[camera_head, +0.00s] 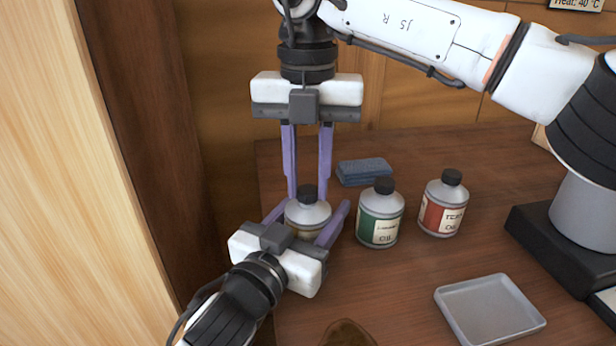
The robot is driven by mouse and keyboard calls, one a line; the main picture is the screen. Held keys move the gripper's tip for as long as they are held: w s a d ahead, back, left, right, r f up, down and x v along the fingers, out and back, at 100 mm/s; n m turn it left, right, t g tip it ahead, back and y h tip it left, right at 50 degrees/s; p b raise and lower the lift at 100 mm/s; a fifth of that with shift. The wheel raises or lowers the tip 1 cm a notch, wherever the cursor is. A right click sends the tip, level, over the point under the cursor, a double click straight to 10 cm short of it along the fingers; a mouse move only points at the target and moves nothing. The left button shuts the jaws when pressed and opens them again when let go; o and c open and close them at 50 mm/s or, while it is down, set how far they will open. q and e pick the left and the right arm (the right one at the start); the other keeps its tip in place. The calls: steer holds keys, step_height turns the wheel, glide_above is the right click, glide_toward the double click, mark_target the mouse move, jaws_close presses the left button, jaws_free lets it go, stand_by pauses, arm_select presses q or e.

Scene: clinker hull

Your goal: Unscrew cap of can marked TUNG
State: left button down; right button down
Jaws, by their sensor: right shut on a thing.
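A small round can (306,218) with a grey shoulder and a black cap (307,193) stands upright at the table's left edge. Its label is mostly hidden, and I cannot read it. My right gripper (307,194) points down from above, shut on the black cap with a purple finger on each side. My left gripper (314,212) comes in low from the left, its purple fingers on both sides of the can's body; I cannot tell whether both touch it. A can with a green label (380,218) and a can with a red label (442,208) stand to the right, both capped.
A blue folded cloth or sponge (363,171) lies behind the cans. A grey shallow tray (490,310) sits empty at the front right. A brown object (347,334) is cut off at the bottom edge. The wooden table (400,280) is clear between the cans and tray.

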steer(key=n, duration=0.4)
steer(key=shift+n, duration=0.3)
steer(key=n, duration=1.7)
steer(key=shift+n, duration=0.3)
steer(key=n, duration=1.3)
